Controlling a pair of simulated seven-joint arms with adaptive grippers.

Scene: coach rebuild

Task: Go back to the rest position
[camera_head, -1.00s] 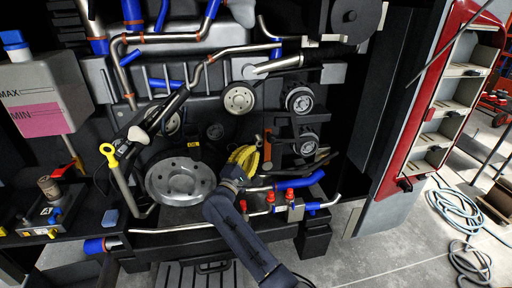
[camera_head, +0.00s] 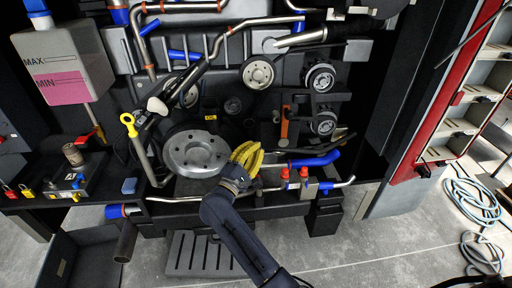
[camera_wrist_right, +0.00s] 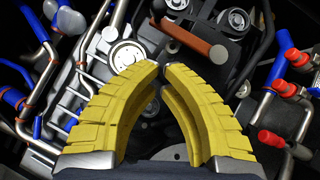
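My right gripper (camera_head: 246,154) has yellow ribbed fingers and is in front of the engine bay, just right of the big grey pulley (camera_head: 195,153). In the right wrist view its fingertips (camera_wrist_right: 161,68) come together with almost no gap. The curved space between the fingers holds nothing. The engine's pulleys and pipes show behind it. The right forearm, dark blue, comes up from the bottom of the head view. My left gripper is not in view.
Red-capped pipe fittings (camera_head: 293,177) and a blue hose (camera_head: 315,160) lie close right of my gripper. A coolant tank (camera_head: 65,62) and a yellow-ringed dipstick (camera_head: 129,124) are at left. A red-framed shelf (camera_head: 440,125) stands right. Bare floor (camera_head: 370,245) lies in front.

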